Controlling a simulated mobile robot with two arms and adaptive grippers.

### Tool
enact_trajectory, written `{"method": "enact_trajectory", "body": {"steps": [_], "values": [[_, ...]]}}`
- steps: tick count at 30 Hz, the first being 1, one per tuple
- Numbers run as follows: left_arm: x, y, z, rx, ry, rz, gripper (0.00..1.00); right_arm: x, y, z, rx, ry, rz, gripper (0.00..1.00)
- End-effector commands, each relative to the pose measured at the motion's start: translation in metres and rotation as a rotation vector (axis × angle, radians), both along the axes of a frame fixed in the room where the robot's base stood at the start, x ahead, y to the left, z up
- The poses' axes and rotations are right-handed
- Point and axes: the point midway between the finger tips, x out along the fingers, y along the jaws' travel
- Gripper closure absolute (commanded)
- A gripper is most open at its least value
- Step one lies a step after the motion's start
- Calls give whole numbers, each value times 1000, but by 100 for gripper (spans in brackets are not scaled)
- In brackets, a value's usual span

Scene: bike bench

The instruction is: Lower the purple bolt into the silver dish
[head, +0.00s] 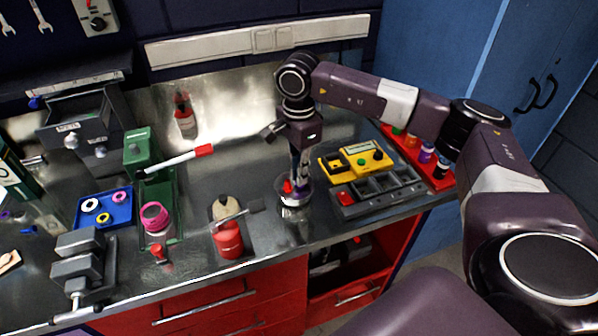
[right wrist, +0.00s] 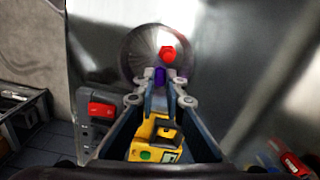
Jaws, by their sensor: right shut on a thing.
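My right gripper (head: 297,178) points down over the silver dish (head: 293,201) on the bench. In the right wrist view the gripper (right wrist: 160,88) is shut on the purple bolt (right wrist: 160,76), which shows as a small purple piece between the fingertips. The round silver dish (right wrist: 137,48) is just beyond the tips, with a red bolt (right wrist: 168,53) in it. The red bolt also shows at the dish in the head view (head: 287,186). How far the purple bolt is above the dish floor I cannot tell. My left gripper is not in view.
A yellow device (head: 357,158) and a dark sectioned tray (head: 380,190) stand right of the dish. A red bottle (head: 229,240) stands to the left. Further left are a green bin (head: 160,190), a blue tray (head: 104,209) and a vise (head: 85,262).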

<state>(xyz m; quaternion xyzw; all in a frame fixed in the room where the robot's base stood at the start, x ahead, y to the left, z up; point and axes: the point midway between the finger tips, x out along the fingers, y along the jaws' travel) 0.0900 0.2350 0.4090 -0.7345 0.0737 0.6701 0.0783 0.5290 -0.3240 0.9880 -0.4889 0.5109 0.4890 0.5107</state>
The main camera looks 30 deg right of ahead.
Motion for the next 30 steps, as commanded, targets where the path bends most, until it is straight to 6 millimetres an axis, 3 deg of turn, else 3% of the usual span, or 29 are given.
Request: {"method": "enact_trajectory", "body": {"steps": [22, 23, 24, 27, 30], "values": [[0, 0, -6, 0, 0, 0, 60, 0, 0, -8, 0, 0, 0, 100], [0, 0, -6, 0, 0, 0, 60, 0, 0, -8, 0, 0, 0, 87], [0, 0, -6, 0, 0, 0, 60, 0, 0, -8, 0, 0, 0, 82], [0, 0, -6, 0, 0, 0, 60, 0, 0, -8, 0, 0, 0, 71], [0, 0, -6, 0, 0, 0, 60, 0, 0, -8, 0, 0, 0, 70]]}}
